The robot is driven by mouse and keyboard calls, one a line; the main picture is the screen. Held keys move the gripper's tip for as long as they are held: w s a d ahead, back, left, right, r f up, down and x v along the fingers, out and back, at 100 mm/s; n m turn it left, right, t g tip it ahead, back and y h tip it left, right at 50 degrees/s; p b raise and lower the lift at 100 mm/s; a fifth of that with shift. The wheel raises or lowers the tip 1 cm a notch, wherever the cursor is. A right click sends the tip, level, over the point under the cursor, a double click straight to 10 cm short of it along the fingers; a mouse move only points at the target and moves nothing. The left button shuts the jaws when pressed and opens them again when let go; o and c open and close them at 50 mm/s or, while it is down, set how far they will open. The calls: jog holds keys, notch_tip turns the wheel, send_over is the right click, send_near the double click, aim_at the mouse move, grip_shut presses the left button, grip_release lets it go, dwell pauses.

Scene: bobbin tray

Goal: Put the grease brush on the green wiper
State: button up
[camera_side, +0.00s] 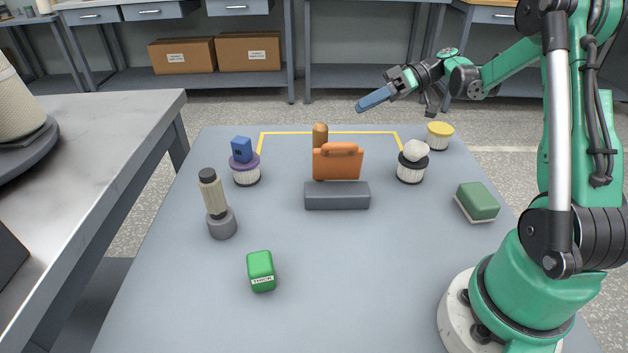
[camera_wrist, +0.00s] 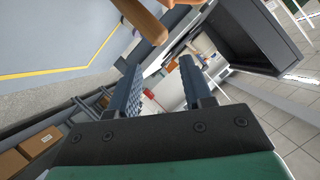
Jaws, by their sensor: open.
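The green wiper (camera_side: 478,201), a green block with a pale underside, lies at the table's right side in the side view. An upright brown rounded handle (camera_side: 320,136), apparently the grease brush, stands at the back middle; its lower part is hidden behind an orange handled object. A wooden handle also shows at the top of the wrist view (camera_wrist: 144,18). I cannot fully confirm that it is the brush. My gripper (camera_side: 361,107) is above the back of the table, to the right of the brown handle and apart from it. Its fingers are open and empty in the wrist view (camera_wrist: 160,78).
The orange handled object (camera_side: 337,163) stands by a grey block (camera_side: 337,197). A purple-topped bobbin (camera_side: 245,171) carries a blue block. A black-topped bobbin (camera_side: 411,172), yellow-topped bobbin (camera_side: 440,135), beige cylinder (camera_side: 215,196) and labelled green block (camera_side: 261,268) stand around. The front middle is clear.

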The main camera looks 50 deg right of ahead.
aim_at(322, 126)
jog(key=w+a+n, duration=0.1)
jog(key=n, duration=0.1)
jog(key=w+a+f+n, duration=0.1)
jog(key=a+n, duration=0.1)
jog(key=n, duration=0.1)
jog(key=w+a+f+n, duration=0.1)
jog(key=a+n, duration=0.1)
jog(key=n, duration=0.1)
jog(key=shift+f, duration=0.15)
jog(key=x, duration=0.5)
jog(key=shift+a+f, duration=0.3)
jog(key=shift+f, duration=0.05)
grip_shut()
